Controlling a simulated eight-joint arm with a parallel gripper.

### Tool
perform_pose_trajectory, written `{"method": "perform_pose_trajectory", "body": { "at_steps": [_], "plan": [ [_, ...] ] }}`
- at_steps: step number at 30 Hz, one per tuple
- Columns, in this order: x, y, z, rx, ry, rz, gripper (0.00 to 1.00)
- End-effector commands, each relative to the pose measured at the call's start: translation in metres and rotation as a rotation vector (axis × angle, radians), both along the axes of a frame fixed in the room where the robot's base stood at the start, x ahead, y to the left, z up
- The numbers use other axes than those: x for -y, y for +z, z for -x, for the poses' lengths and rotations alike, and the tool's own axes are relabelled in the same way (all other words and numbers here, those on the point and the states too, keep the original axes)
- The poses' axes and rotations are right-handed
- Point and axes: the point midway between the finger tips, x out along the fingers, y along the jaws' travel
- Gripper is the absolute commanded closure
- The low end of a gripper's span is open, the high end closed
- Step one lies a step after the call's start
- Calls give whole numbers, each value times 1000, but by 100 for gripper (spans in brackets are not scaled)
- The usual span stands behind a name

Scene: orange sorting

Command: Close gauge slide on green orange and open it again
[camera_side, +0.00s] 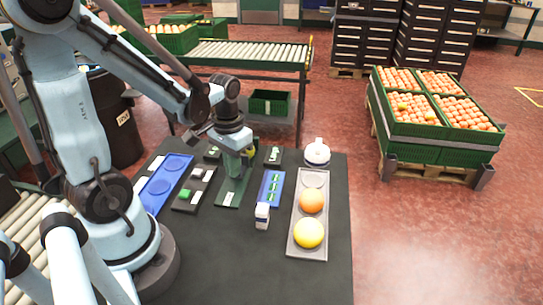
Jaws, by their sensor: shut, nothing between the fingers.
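My gripper (234,165) points down over the dark green gauge board (229,198) in the middle of the table. It is shut, with nothing held that I can make out. A green-yellow round fruit (251,153), which looks like the green orange, shows partly behind the gripper's right side at the far end of the board. The gripper hides most of the gauge slide, so its position, and whether it touches the fruit, cannot be told.

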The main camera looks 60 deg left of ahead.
Motion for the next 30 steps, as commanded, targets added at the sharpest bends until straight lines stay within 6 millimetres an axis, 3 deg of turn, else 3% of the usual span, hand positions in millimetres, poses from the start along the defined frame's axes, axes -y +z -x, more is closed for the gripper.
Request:
{"method": "perform_pose_trajectory", "body": {
  "at_steps": [30],
  "plan": [
    [-15,0,-15,1,0,0,100]
  ]
}}
